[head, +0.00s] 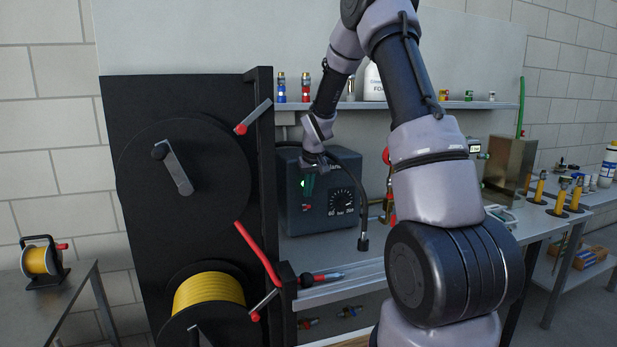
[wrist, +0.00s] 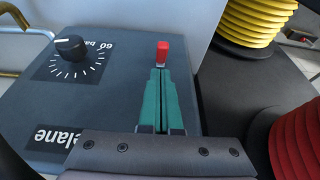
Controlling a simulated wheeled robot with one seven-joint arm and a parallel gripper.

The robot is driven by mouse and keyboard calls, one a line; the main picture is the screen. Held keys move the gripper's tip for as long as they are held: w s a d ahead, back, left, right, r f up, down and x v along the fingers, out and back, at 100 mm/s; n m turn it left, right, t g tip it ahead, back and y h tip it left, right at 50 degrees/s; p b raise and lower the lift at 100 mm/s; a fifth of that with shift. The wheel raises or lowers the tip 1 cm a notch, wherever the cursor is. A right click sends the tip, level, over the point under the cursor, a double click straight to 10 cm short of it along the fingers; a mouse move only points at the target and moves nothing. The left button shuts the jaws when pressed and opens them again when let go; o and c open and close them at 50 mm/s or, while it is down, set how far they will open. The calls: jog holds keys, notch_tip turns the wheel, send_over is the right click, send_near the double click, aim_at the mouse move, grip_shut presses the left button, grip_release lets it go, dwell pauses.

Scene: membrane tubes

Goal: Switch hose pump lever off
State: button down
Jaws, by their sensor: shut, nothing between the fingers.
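The hose pump is a dark grey box (head: 290,222) on the bench behind my arm. In the wrist view its front face (wrist: 110,95) shows upside down, with a black dial (wrist: 71,47) at the left. The lever's red end (wrist: 162,51) is just past my fingertips in that view; the rest of the lever is hidden behind the fingers. My gripper (wrist: 161,70) has green fingers, closed together with nothing between them. In the head view my gripper (head: 308,188) is in front of the pump's left part. I cannot tell whether the fingers touch the lever.
A black hose-reel stand (head: 130,150) stands left of the pump. A yellow hose reel (head: 208,291) sits low on it, and also shows in the wrist view (wrist: 250,20). A black hose (head: 361,200) hangs before the pump. A shelf (head: 440,105) with bottles is above.

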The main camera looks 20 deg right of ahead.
aim_at(306, 207)
jog(key=shift+s+f, duration=0.25)
jog(key=shift+f, duration=0.25)
jog(key=shift+s+f, duration=0.25)
jog(key=shift+f, duration=0.25)
jog(key=shift+s+f, duration=0.25)
jog(key=shift+s, duration=0.1)
jog(key=s+f, duration=0.2)
jog(key=f, duration=0.1)
dwell(0.4)
jog(key=shift+d, duration=0.1)
jog(key=shift+r, duration=0.75)
